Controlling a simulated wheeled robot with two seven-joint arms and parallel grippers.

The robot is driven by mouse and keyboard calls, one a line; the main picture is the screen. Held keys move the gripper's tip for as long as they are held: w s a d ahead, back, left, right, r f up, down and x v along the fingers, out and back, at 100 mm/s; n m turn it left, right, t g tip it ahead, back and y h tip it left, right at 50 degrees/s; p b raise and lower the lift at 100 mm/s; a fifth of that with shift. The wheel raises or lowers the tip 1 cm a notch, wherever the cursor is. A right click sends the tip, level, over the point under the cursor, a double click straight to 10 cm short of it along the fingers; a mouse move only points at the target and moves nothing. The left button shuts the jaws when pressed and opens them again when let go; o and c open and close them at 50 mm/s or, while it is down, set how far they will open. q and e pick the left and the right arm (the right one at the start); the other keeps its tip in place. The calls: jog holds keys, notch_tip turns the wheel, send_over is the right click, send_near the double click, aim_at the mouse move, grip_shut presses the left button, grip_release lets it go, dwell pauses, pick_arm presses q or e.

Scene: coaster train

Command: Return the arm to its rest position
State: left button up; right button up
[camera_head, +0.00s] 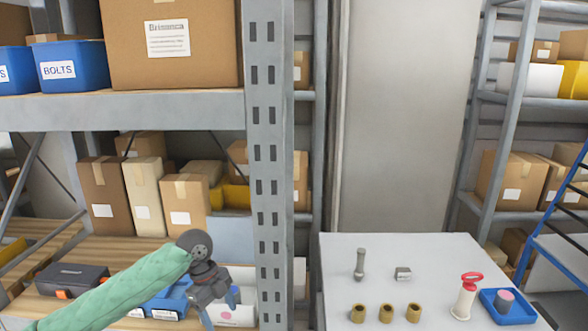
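My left arm, in a green sleeve, comes in from the lower left in the head view. Its gripper (219,306) points down in front of the lower left shelf, left of the grey rack post. Its two fingers look spread apart, with nothing seen between them. The gripper is well to the left of the white table (440,262) and touches nothing that I can make out. My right arm and gripper are not in view.
The table holds a grey bolt-like part (359,264), a small metal block (403,273), three brass rings (386,313), a red-topped white item (466,297) and a blue tray (524,313). The rack post (269,170) stands between arm and table. A blue ladder (563,205) is at right.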

pick_arm(q)
jog(key=s+d+f+n+t+h, duration=0.25)
jog(key=s+d+f+n, duration=0.65)
jog(key=s+f, duration=0.5)
jog(key=s+a+f+n+t+y, duration=0.1)
jog(key=s+a+f+n+y, duration=0.1)
jog(key=s+a+n, duration=0.6)
jog(key=s+a+f+n+t+y, duration=0.25)
jog(key=s+n, duration=0.25)
jog(key=s, duration=0.7)
notch_tip(320, 180, down, 25)
jog(key=g, duration=0.2)
jog(key=s+f, duration=0.3)
jog(key=f, duration=0.7)
jog(key=s+d+f, duration=0.1)
jog(key=s+f, duration=0.2)
jog(key=f, duration=0.7)
jog(key=shift+d+g, duration=0.3)
jog(key=shift+g, duration=0.1)
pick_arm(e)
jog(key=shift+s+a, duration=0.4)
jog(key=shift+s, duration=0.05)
pick_arm(q)
jog(key=shift+f, duration=0.1)
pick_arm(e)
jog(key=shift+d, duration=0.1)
